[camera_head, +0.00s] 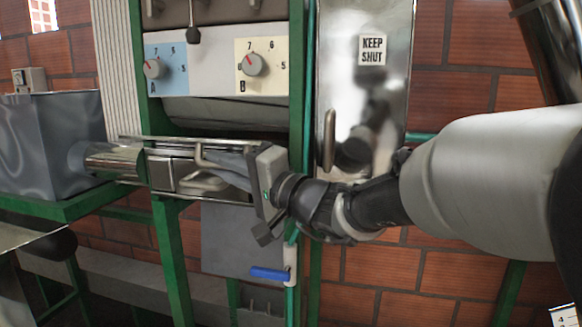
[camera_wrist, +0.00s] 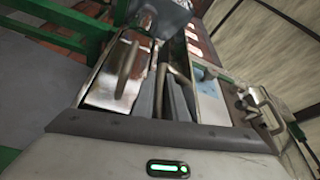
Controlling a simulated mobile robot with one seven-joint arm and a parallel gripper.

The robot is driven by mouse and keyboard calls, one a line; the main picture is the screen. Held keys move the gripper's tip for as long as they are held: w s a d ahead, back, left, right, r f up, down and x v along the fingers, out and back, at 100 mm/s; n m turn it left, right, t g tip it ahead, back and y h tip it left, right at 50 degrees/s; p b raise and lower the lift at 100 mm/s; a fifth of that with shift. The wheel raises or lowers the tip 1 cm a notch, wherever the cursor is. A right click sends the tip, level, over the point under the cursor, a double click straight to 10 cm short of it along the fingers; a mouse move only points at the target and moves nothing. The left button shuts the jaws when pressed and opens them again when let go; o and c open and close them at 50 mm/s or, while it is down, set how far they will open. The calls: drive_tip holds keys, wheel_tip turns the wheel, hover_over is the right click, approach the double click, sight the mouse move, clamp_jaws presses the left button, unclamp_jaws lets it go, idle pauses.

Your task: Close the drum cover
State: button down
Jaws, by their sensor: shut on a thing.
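My gripper (camera_head: 215,164) reaches in from the right in the head view, in front of the green-framed machine. It is shut on a thin metal bar handle (camera_wrist: 161,88), which shows between its grey fingers in the wrist view. A shiny metal plate (camera_wrist: 108,87) with its own bar handle (camera_wrist: 126,66) lies beside the fingers. In the head view the metal housing (camera_head: 160,171) sits between rails just left of my fingers. I take the held bar as the drum cover's handle, but the cover's outline is partly hidden by my gripper and I cannot tell how far it stands open.
A panel with two dials (camera_head: 252,64) is above my gripper. A steel door marked KEEP SHUT (camera_head: 352,92) stands behind my wrist. A blue-handled lever (camera_head: 270,273) is below. A grey metal box (camera_head: 45,150) is at the left. Green posts frame the machine.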

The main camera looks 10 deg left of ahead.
drive_tip(key=shift+s+r+m+h+p, duration=0.15)
drive_tip(key=shift+r+m+h+p, duration=0.15)
drive_tip(key=shift+r+m+p, duration=0.55)
drive_tip(key=shift+r+m+g+h+p, duration=0.4)
drive_tip(key=shift+r+m+p, duration=0.4)
drive_tip(key=shift+m+p, duration=0.15)
drive_tip(key=r+m+p, duration=0.1)
drive_tip(key=p, duration=0.1)
drive_tip(key=w+r+m+h+p, duration=0.1)
drive_tip(key=m+p, duration=0.1)
drive_tip(key=p, duration=0.1)
drive_tip(key=shift+r+g, duration=0.35)
drive_tip(key=shift+g, duration=0.05)
drive_tip(key=r+m+p, duration=0.1)
drive_tip(key=p, duration=0.2)
drive_tip(key=w+m+g+p, duration=0.1)
drive_tip(key=p, duration=0.2)
drive_tip(key=shift+w+d+r+m+h+p, duration=0.1)
drive_tip(key=shift+w+r+m+h+p, duration=0.05)
drive_tip(key=shift+r+m+h+p, duration=0.2)
drive_tip(key=p, duration=0.1)
drive_tip(key=m+p, duration=0.1)
drive_tip(key=shift+w+r+g+p, duration=0.25)
drive_tip(key=shift+w+g+p, duration=0.1)
drive_tip(key=shift+g, duration=0.05)
drive_tip(key=shift+w+m+p, duration=0.2)
drive_tip(key=shift+m+p, duration=0.25)
drive_tip(key=shift+p, duration=0.15)
drive_tip(key=shift+f, duration=0.1)
